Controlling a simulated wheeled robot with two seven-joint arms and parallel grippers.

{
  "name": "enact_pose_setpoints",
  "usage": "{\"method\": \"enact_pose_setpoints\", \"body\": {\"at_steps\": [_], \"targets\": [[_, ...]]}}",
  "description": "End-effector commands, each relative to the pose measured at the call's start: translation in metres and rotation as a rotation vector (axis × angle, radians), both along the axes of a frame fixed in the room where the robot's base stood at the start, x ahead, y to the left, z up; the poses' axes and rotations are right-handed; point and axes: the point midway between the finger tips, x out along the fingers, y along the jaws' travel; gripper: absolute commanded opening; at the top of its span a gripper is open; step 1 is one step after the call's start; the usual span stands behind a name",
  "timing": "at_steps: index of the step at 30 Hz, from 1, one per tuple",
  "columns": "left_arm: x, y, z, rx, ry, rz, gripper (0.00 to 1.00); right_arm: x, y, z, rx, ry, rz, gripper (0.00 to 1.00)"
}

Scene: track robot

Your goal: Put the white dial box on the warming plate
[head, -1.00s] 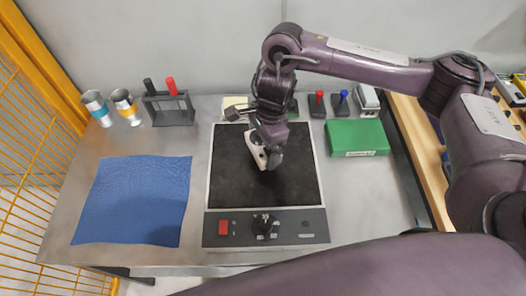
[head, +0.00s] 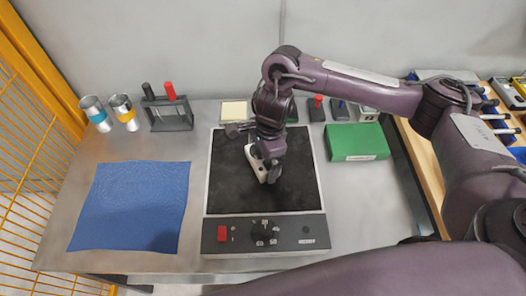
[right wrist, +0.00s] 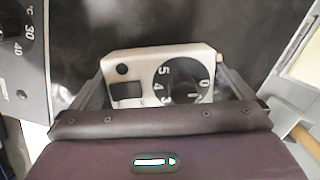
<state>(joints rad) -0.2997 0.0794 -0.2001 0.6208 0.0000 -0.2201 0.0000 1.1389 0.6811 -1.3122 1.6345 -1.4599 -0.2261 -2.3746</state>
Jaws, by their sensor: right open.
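The white dial box (head: 256,164) is on the black top of the warming plate (head: 229,185), near its middle. In the right wrist view the dial box (right wrist: 144,65) shows its black numbered dial, a dark window and a small black knob. My right gripper (head: 266,172) is open, low over the plate, with one finger on each side of the box. The gripper's wrist hides part of the box in the head view. The plate's front panel has a red switch (head: 222,233) and a black knob (head: 264,230). My left gripper is not in view.
A blue cloth (head: 130,206) lies left of the plate. Two metal cups (head: 125,111) and a rack with black and red handles (head: 171,117) stand behind it. A green box (head: 357,142) lies right of the plate. A yellow mesh fence (head: 35,130) borders the left.

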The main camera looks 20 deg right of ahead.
Motion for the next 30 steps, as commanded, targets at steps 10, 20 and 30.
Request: {"method": "enact_pose_setpoints", "body": {"at_steps": [10, 20, 30], "targets": [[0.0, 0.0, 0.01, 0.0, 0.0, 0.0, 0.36, 0.003, -0.007, 0.049, -0.001, -0.007, 0.001, 1.0], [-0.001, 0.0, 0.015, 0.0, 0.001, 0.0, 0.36, 0.003, -0.016, 0.106, -0.001, -0.004, -0.001, 1.0], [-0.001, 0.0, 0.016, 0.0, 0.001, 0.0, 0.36, 0.002, -0.018, 0.121, 0.0, 0.001, 0.0, 1.0]]}}
